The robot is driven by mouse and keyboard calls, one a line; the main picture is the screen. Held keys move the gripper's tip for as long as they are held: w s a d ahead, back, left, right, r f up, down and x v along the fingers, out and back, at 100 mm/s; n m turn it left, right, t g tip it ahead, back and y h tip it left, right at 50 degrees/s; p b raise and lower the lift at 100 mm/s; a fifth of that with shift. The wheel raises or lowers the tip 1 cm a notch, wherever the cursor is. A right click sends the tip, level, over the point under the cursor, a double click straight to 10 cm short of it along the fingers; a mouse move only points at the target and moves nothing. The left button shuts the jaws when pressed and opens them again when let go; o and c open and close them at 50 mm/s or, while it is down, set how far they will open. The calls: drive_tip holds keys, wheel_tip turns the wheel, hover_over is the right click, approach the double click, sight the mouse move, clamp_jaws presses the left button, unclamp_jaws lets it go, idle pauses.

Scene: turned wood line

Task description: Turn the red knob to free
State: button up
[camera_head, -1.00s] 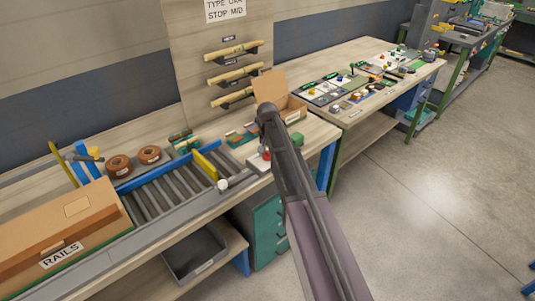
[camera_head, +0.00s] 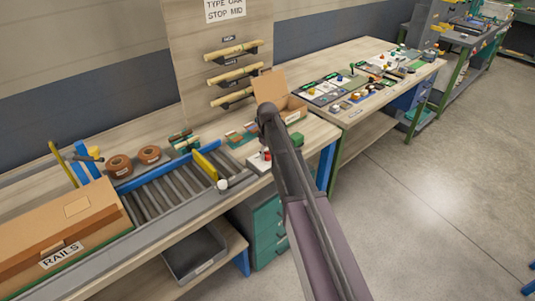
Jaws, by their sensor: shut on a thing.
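A small red part, likely the red knob (camera_head: 267,156), shows at the left edge of my arm, on a white plate (camera_head: 254,162) at the right end of the near bench. My arm covers the rest of the plate's right side, so the knob's pointer and its setting cannot be read. My arm rises from the bottom of the picture to a dark joint above the bench. My gripper is hidden behind the arm, so its fingers and any contact with the knob do not show.
A roller conveyor (camera_head: 165,189) with a yellow bar (camera_head: 205,165) and a white round knob (camera_head: 223,185) lies left of the plate. A cardboard box marked RAILS (camera_head: 65,235) stands further left. An open carton (camera_head: 273,89) stands behind my arm. The floor at right is clear.

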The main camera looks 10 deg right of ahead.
drive_tip(key=shift+n, duration=0.6)
drive_tip(key=o, duration=1.1)
drive_tip(key=shift+o, duration=0.2)
drive_tip(key=shift+m, duration=0.4)
